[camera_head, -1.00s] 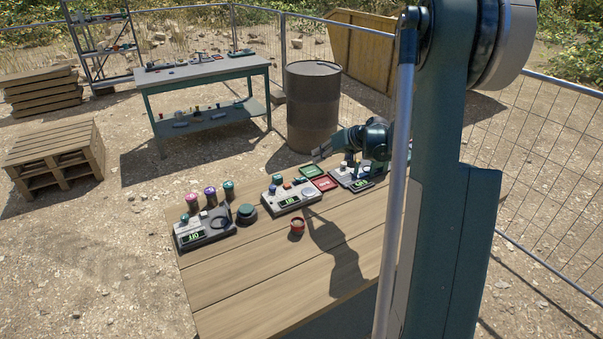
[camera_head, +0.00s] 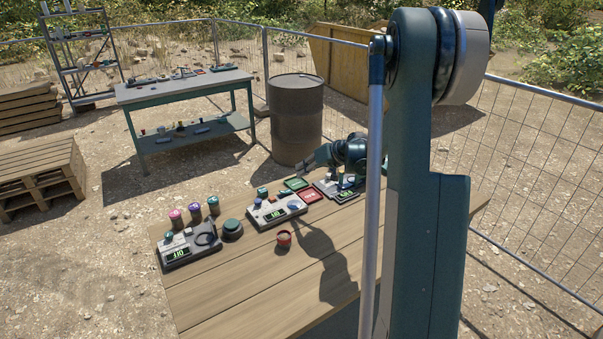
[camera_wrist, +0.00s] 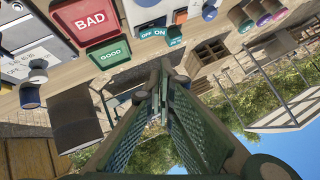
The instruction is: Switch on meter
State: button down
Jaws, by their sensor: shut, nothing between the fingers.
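Three grey meter boxes with lit green displays stand on the wooden table: a left meter (camera_head: 188,250), a middle meter (camera_head: 277,213) and a right meter (camera_head: 338,189). The left one's display appears to read 110. My gripper (camera_head: 308,163) is above the table's far side, near the middle and right meters. In the wrist view my gripper's fingers (camera_wrist: 161,88) meet, shut and empty, apart from the label. My arm partly hides the right meter.
A red BAD tray (camera_wrist: 92,19) and a green GOOD tray (camera_wrist: 110,53) lie between the middle and right meters. Several capped jars (camera_head: 195,212) stand behind the left meter. The table's front is clear.

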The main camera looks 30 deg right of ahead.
jog(key=b, duration=0.1)
send_over(289, 192)
jog(key=f, duration=0.5)
jog(key=shift+w+d+f, duration=0.25)
jog(key=shift+w+d, duration=0.1)
jog(key=shift+s+a+f, duration=0.1)
jog(key=shift+a+f, duration=0.15)
jog(key=shift+f, duration=0.25)
jog(key=shift+s+a+f, duration=0.1)
jog(key=shift+a+f, duration=0.15)
jog(key=shift+f, duration=0.2)
jog(key=shift+a+f, duration=0.35)
jog(key=shift+f, duration=0.4)
jog(key=shift+a+b, duration=0.15)
jog(key=shift+b, duration=0.15)
jog(key=shift+a+f+n+h, duration=0.3)
jog(key=shift+h, duration=0.2)
jog(key=shift+d, duration=0.2)
jog(key=shift+d+b, duration=0.3)
jog(key=shift+d, duration=0.4)
